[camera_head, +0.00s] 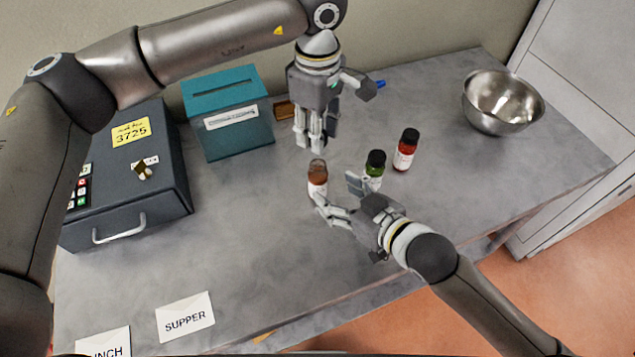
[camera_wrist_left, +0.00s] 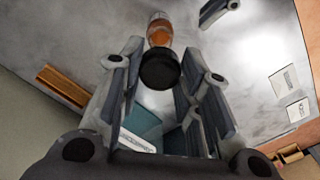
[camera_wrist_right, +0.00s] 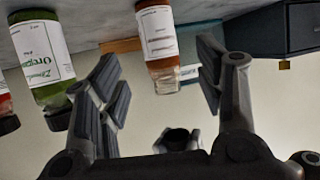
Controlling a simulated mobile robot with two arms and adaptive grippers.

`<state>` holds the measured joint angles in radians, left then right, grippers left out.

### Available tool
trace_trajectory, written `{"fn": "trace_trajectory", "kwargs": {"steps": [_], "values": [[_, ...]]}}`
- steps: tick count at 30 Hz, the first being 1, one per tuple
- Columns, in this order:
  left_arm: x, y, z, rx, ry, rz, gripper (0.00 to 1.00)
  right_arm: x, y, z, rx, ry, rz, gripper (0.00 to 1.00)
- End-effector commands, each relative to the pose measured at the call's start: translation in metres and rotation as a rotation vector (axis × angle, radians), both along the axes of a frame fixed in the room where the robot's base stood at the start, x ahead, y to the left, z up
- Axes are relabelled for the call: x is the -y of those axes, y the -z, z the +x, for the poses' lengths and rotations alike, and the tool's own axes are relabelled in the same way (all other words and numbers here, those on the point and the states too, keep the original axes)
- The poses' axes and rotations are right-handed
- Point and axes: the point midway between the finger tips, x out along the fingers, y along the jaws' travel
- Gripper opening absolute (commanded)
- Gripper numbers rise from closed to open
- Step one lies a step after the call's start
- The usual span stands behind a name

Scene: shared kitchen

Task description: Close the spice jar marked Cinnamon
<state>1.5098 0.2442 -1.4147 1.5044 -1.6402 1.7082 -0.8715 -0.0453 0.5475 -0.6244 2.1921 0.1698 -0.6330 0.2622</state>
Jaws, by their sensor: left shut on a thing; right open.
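An open spice jar (camera_head: 317,178) with brown-orange contents stands lidless on the counter; its label is too small to read. It appears upside down in the right wrist view (camera_wrist_right: 158,48) and beyond the lid in the left wrist view (camera_wrist_left: 159,30). My left gripper (camera_head: 315,142) points down above the jar, shut on a black lid (camera_wrist_left: 160,70). The lid is apart from the jar and mostly hidden by fingers in the head view. My right gripper (camera_head: 336,193) is open, low over the counter, its fingers to either side of the jar without visibly gripping it.
A green jar (camera_head: 375,164), marked Oregano in the right wrist view, stands close to my right gripper. A red jar (camera_head: 405,150) is beyond it. A metal bowl (camera_head: 502,102), teal slotted box (camera_head: 228,112) and dark safe (camera_head: 150,185) stand farther away. The front counter is mostly clear.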

Motion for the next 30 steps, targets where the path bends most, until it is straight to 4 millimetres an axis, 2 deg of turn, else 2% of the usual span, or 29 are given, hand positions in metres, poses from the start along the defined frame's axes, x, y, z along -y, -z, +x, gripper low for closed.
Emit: {"fn": "trace_trajectory", "kwargs": {"steps": [6,12,18,27,30], "values": [[0.000,0.000,0.000,0.000,0.000,0.000,0.25,-0.024,0.015,0.031,0.002,0.001,0.000,0.62],[0.000,0.000,0.000,0.000,0.000,0.000,0.25,-0.038,0.025,0.049,0.002,0.001,0.000,0.62],[0.000,0.000,0.000,0.000,0.000,0.000,0.25,-0.045,0.029,0.057,0.001,-0.001,0.000,0.62],[0.000,0.000,0.000,0.000,0.000,0.000,0.25,-0.045,0.030,0.058,0.000,-0.001,0.000,0.62],[0.000,0.000,0.000,0.000,0.001,0.000,0.25,-0.045,0.030,0.058,0.001,0.000,-0.001,0.51]]}}
